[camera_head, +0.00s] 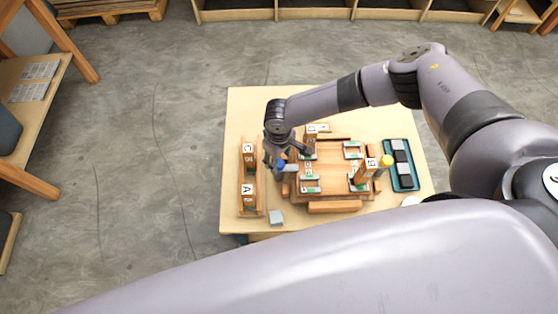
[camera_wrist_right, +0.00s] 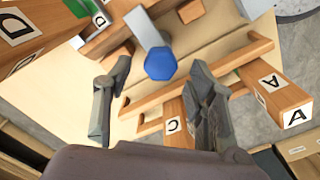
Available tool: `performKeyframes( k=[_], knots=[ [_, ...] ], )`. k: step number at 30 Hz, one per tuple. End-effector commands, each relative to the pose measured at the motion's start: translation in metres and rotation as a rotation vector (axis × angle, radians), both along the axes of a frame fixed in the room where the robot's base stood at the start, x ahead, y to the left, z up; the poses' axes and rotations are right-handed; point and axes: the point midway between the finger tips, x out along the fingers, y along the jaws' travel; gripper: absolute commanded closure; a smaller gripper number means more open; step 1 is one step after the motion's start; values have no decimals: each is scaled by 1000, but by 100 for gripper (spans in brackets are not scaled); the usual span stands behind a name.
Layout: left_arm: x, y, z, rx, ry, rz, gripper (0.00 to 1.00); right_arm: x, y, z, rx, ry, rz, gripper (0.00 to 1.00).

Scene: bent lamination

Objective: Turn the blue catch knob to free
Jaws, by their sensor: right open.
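The blue catch knob (camera_wrist_right: 160,63) is a hexagonal cap on the end of a pale grey bar (camera_wrist_right: 143,27) in the right wrist view. My right gripper (camera_wrist_right: 158,68) is open, with one finger on each side of the knob. Small gaps show between the knob and both fingertips, and how deep the knob lies between them is unclear. In the head view the right gripper (camera_head: 277,157) is at the left side of the wooden fixture (camera_head: 333,187), and a bit of blue (camera_head: 281,164) shows beside it. My left gripper is not in view.
A wooden rack (camera_head: 248,205) with lettered blocks stands just left of the gripper. A small grey block (camera_head: 275,217) lies at the front. A teal tray (camera_head: 404,186) with dark and pale pieces and a yellow-capped item (camera_head: 386,161) are to the right. The table (camera_head: 240,105) is clear at the back left.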

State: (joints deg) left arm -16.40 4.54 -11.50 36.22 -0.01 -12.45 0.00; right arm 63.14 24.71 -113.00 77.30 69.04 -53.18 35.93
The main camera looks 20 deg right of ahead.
Motion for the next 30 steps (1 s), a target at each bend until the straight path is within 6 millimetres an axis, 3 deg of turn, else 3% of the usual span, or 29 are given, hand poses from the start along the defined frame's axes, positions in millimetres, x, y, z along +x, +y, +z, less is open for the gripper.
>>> performKeyframes(
  k=[6, 16, 30],
  knots=[
    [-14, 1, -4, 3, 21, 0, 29, 0, 0, -22, 0, 1, 1, 49],
    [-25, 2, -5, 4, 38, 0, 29, 0, 0, -25, 1, 0, 0, 49],
    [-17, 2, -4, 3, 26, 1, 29, 0, 0, -25, 0, 0, 0, 80]
  ],
)
